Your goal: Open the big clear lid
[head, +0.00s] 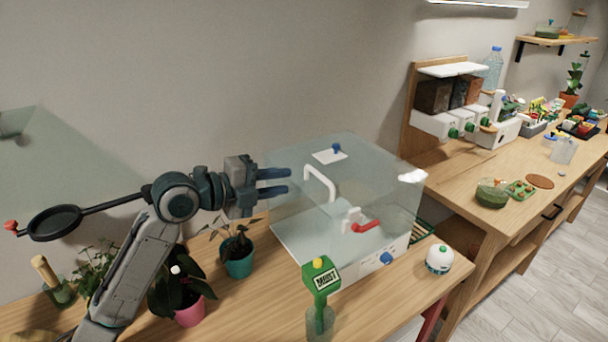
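The big clear lid (372,160) is a see-through box-shaped cover on the wooden bench. It looks closed over a pale base (398,249). A white arched handle (320,181) shows on its left part, and a white plate with a blue knob (336,149) is on top. My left gripper (288,181) is just left of the handle, its two dark blue fingers apart and pointing right at it. Nothing is between the fingers, and they look apart from the handle. My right gripper is not in view.
Potted plants (238,257) stand below my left arm. A green "MOIST" sign (321,274) in a glass stands in front of the box, with a white round pot (439,259) to its right. A white-and-red tap-like piece (360,222) shows through the clear walls.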

